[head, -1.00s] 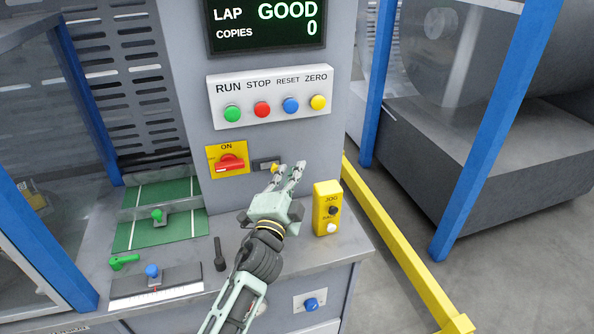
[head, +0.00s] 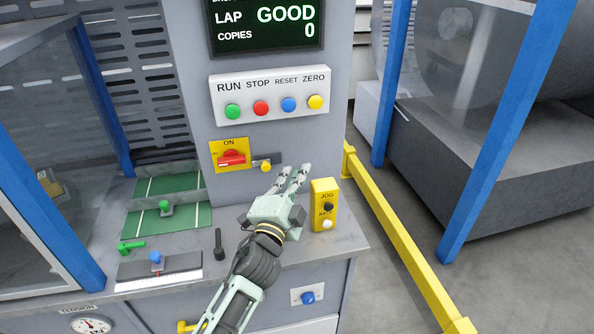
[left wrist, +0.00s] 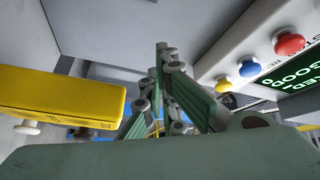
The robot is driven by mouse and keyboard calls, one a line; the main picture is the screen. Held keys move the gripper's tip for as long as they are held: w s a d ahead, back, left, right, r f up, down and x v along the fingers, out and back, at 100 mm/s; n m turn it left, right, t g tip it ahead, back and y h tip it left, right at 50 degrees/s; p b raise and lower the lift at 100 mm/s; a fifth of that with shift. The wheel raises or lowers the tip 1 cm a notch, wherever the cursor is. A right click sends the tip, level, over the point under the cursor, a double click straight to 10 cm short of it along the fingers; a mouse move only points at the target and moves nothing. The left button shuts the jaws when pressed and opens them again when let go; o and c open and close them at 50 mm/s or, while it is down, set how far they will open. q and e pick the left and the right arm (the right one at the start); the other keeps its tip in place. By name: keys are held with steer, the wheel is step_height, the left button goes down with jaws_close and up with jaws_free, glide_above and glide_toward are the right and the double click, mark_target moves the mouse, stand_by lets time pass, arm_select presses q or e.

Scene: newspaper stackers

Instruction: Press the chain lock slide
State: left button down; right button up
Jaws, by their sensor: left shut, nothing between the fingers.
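The chain lock slide (head: 267,159) is a small dark plate on the grey machine panel, just right of the red rotary switch. Its yellow knob (head: 265,167) stands out near the middle of the plate. My left gripper (head: 293,170) is shut and empty. In the head view its fingertips are to the right of the knob and slightly lower, with a visible gap. The left wrist view shows the closed fingers (left wrist: 165,75) between the yellow jog box and the button panel. I cannot make out the slide there. My right gripper is not in view.
The yellow jog box (head: 325,205) stands close right of my gripper. The red switch (head: 232,158) on its yellow plate is left of the slide. A white button panel (head: 270,94) is above.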

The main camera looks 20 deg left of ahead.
arm_select(q)
steer(key=s+a+f+b, duration=0.1)
steer(key=s, duration=0.5)
steer(key=shift+s+a, duration=0.15)
steer(key=shift+s, duration=0.15)
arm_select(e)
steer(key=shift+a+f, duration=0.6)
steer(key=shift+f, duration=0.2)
arm_select(q)
steer(key=shift+s+f, duration=0.1)
steer(key=shift+f, duration=0.05)
